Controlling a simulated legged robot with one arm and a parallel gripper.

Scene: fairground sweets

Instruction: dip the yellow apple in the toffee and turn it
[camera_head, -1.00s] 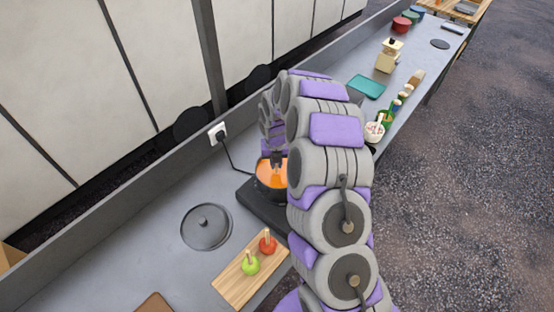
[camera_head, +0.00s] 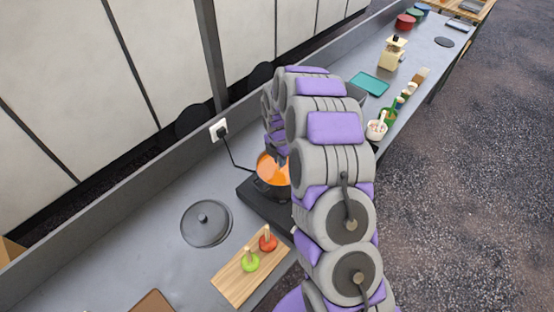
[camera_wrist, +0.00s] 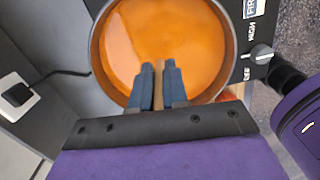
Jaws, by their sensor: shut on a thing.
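My gripper (camera_wrist: 159,72) is shut on a thin wooden stick (camera_wrist: 158,68), which stands between its two dark fingers. The pot (camera_wrist: 94,55) is full of glossy orange toffee (camera_wrist: 165,30), and the fingertips are over its near part in the wrist view. The yellow apple does not show in either view; the fingers and the toffee hide whatever is at the stick's lower end. In the head view the pot of toffee (camera_head: 268,170) sits on a black hob (camera_head: 258,205), with my gripper above it and my arm partly in front.
A wooden board (camera_head: 240,284) holds a green apple (camera_head: 250,263) and a red apple (camera_head: 268,243) on sticks. The hob's knob (camera_wrist: 262,54) is beside the pot. A cable runs to a wall socket (camera_head: 219,130).

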